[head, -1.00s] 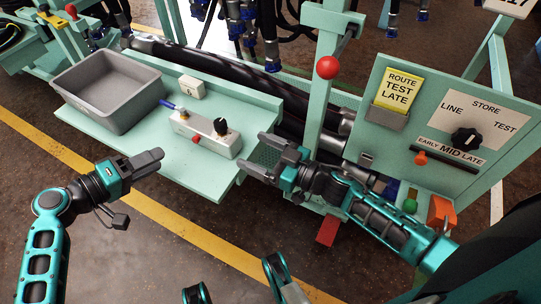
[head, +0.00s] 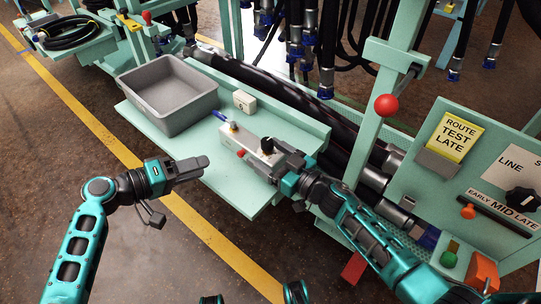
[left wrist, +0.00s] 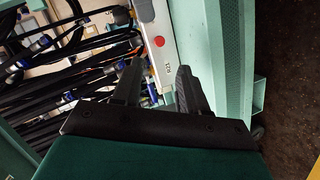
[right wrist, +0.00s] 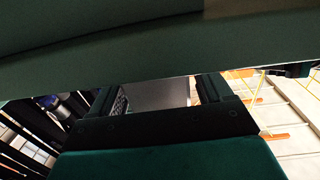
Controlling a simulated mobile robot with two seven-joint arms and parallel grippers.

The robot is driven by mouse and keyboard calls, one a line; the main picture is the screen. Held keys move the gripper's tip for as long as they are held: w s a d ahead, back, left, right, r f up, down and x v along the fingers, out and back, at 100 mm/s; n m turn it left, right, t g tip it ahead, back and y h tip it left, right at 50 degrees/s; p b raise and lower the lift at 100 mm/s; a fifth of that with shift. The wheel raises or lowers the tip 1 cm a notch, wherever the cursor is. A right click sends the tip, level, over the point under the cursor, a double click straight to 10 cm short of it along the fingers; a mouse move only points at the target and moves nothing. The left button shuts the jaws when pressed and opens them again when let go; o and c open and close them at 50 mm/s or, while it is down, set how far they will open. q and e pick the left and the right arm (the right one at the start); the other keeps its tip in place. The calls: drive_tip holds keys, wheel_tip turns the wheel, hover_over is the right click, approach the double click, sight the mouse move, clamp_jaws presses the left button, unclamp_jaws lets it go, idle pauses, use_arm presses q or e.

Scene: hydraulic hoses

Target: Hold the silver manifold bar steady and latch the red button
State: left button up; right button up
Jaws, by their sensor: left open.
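The silver manifold bar (head: 252,151) lies on the light green bench shelf in the head view. The red button (head: 241,153) is on its near side; it also shows in the left wrist view (left wrist: 159,41). My right gripper (head: 281,160) is at the bar's right end, partly hiding it. In the right wrist view, a grey block surface, apparently the bar (right wrist: 157,95), lies between its apart fingers; contact is unclear. My left gripper (head: 206,162) is empty, left of the bar and apart from it. In the left wrist view its fingers (left wrist: 158,88) are open.
A grey bin (head: 170,125) and a small white box (head: 244,101) stand on the shelf (head: 228,195). A post with a red ball (head: 386,105) and a selector panel (head: 440,185) stand at right. Black hoses run behind the shelf.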

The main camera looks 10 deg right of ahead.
drive_tip(key=c, duration=1.2)
use_arm(q)
clamp_jaws()
use_arm(e)
drive_tip(key=shift+c, duration=0.2)
idle(0.5)
idle(0.4)
